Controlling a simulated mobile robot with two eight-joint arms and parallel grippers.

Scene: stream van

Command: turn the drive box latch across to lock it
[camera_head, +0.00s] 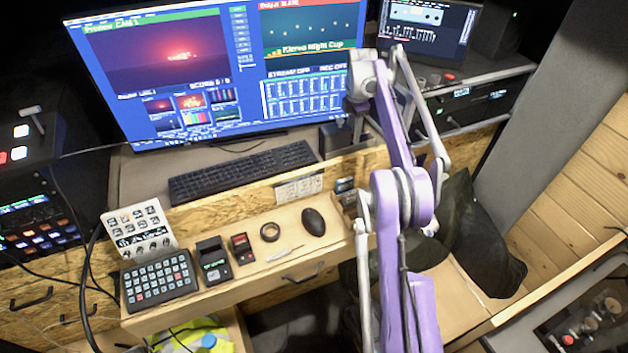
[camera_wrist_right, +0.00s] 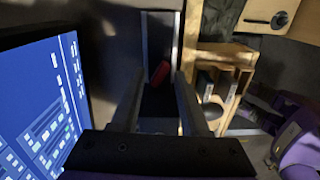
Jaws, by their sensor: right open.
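My right gripper (camera_wrist_right: 160,78) is open in the right wrist view. Between its fingers I see a dark narrow surface with a small red part (camera_wrist_right: 160,72) near the fingertips. It may be the latch of the drive box, but the view is too dark to tell which way it lies or whether a finger touches it. In the head view my purple right arm reaches up to the right end of the monitor (camera_head: 215,70), and its wrist hides much of what lies there. My left gripper is not in view.
A black keyboard (camera_head: 242,172) lies before the monitor. The wooden ledge below holds a mouse (camera_head: 313,221), a tape roll (camera_head: 270,232) and a keypad (camera_head: 158,281). A laptop (camera_head: 427,27) stands at the back right. The monitor edge is close to my right gripper.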

